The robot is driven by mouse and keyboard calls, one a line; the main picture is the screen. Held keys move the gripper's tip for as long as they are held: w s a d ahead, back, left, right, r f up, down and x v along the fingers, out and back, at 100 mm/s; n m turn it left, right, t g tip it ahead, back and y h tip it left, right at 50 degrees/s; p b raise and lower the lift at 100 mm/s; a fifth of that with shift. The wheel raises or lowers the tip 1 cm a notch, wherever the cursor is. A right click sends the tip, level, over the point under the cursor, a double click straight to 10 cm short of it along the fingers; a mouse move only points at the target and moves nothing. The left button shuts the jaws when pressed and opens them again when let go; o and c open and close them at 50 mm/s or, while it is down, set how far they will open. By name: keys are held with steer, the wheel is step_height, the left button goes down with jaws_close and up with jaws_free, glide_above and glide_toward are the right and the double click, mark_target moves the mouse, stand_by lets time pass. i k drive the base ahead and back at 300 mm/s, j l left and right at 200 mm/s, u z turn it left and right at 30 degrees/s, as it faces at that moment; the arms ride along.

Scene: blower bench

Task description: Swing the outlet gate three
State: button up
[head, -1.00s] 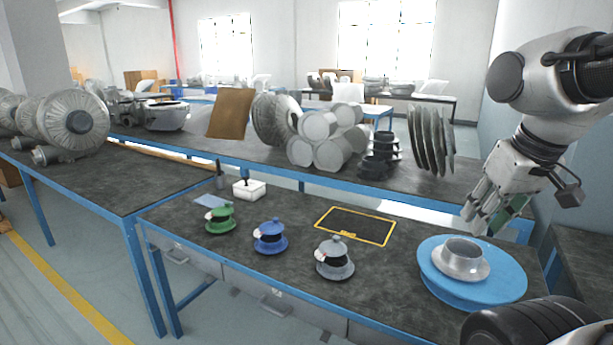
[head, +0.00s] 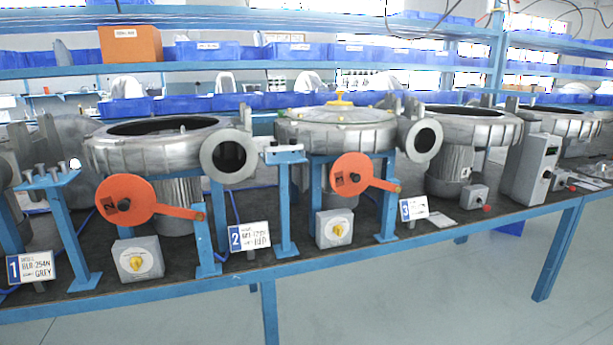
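Two orange round gate plates on arms show in the head view, the left one (head: 125,200) and the right one (head: 352,173). Each arm runs right to a blue post. The left plate is clear of the left blower's round outlet (head: 228,155), and the right plate is clear of the middle blower's outlet (head: 424,140); both outlets look open. Number sign 3 (head: 413,208) stands in front of the right-hand blower (head: 465,125). No orange plate shows to the right of that sign, so I cannot tell gate three. My gripper is out of view.
Sign 1 (head: 30,268) and sign 2 (head: 249,238) stand along the front edge of the bench. Grey boxes with yellow knobs (head: 138,259) and a tall grey box (head: 535,170) also stand there. Open floor (head: 420,290) lies in front.

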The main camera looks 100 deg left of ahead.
mark_target(352, 172)
steer(key=u, duration=3.1)
steer(key=i+l+z, duration=0.15)
steer(key=i+l, duration=0.65)
